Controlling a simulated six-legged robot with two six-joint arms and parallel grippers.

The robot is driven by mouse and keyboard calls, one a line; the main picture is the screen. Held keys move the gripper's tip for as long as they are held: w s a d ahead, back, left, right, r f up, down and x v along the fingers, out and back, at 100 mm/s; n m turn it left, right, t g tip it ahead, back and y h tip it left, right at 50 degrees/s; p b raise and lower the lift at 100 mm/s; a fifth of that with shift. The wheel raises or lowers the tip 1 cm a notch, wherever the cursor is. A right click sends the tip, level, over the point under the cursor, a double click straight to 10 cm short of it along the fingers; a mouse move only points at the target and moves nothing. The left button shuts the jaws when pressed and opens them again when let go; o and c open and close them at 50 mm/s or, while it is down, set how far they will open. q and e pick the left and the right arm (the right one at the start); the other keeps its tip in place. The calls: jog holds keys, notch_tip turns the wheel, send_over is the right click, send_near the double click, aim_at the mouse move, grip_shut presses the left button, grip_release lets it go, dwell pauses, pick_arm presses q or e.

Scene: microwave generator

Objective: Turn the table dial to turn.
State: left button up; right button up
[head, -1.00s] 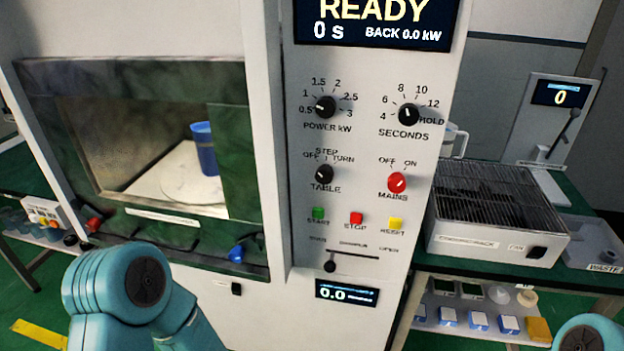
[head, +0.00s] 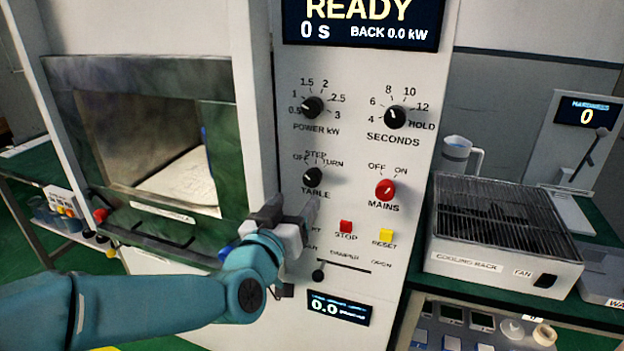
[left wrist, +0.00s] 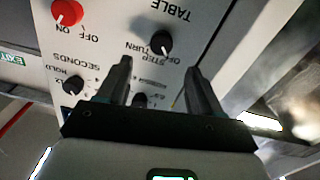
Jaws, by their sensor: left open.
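The table dial (head: 313,177) is a black knob on the white control panel, with OFF, STEP and TURN marked above it. Its white pointer mark appears to be on the left side, towards OFF, though it is small. My left gripper (head: 290,212) is in front of the panel, just below and left of the dial, and covers the START button. In the left wrist view, the upside-down table dial (left wrist: 161,43) shows beyond and between the open fingers of the left gripper (left wrist: 158,78). The fingers are empty and apart from the dial. My right gripper is not in view.
The power dial (head: 312,107) and seconds dial (head: 395,117) sit above. The red mains knob (head: 385,189), stop button (head: 346,227) and yellow reset button (head: 386,237) are to the right. The damper slider (head: 318,275) is below. A cooling rack (head: 503,214) stands at the right.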

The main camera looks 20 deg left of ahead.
aim_at(310, 180)
pick_arm(q)
jog(key=w+p, duration=0.1)
jog(key=w, duration=0.7)
jog(key=shift+w+p, duration=0.25)
jog(key=shift+p, duration=0.05)
jog(key=shift+w, duration=0.5)
jog(key=c, duration=1.1)
